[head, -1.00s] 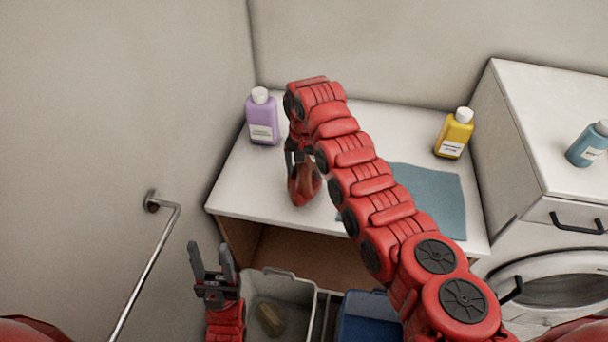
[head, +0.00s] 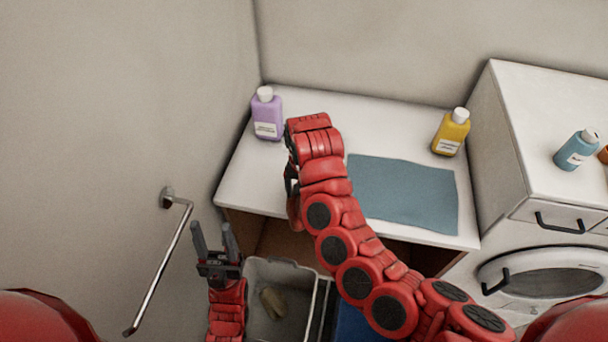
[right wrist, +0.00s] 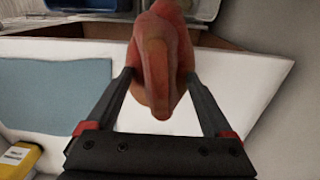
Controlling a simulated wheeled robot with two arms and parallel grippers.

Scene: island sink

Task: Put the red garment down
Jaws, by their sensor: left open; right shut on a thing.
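The red garment (right wrist: 158,62) hangs crumpled between the two fingers of my right gripper (right wrist: 158,82) in the right wrist view. In the head view a small reddish part of the garment (head: 294,212) shows below my right gripper (head: 291,180), by the counter's front edge; my right arm hides most of it. I cannot tell its exact height. My left gripper (head: 215,240) is open and empty, pointing up, left of the grey bin (head: 313,285). A brownish-green cloth (head: 272,302) lies in that bin.
A white counter (head: 247,180) carries a flat blue-grey cloth (head: 405,193), a purple bottle (head: 267,117) and a yellow bottle (head: 451,134). A blue bin (head: 355,325) is partly behind my right arm. A washer (head: 545,278) stands right, a wall rail (head: 165,265) left.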

